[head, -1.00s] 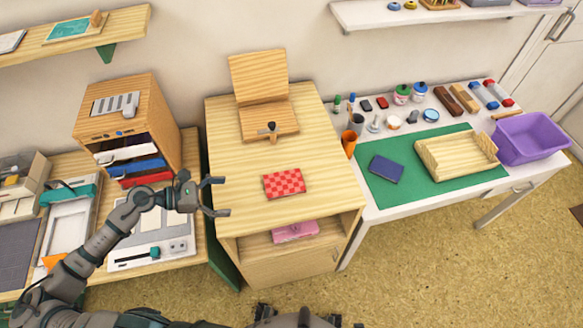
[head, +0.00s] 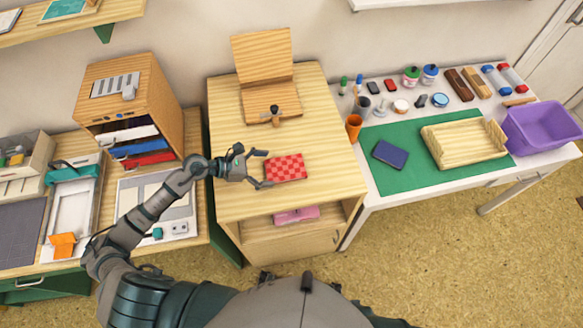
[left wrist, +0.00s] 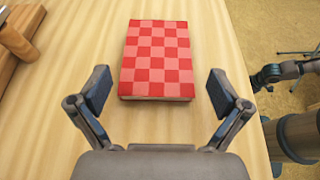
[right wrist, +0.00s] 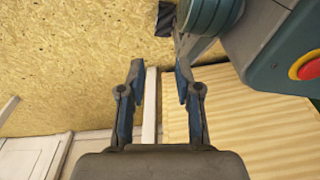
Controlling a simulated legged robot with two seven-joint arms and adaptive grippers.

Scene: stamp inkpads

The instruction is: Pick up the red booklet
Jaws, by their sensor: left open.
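The red booklet (head: 286,167) has a red and pink checkered cover and lies flat on the wooden cabinet top (head: 230,205). My left gripper (head: 262,169) is open just left of it, with its fingers pointing at the booklet's left edge. In the left wrist view the booklet (left wrist: 157,58) lies straight ahead, just beyond and between the open fingertips (left wrist: 158,90). Nothing is between the fingers. My right gripper (right wrist: 158,80) shows in its own wrist view, open and empty, with floor and a wooden surface behind it.
A wooden stand with a stamp (head: 275,114) is behind the booklet on the cabinet top. A pink item (head: 297,215) lies in the open shelf below. An orange cup (head: 354,126) and a blue booklet (head: 390,153) are on the right table. The cabinet top around the booklet is clear.

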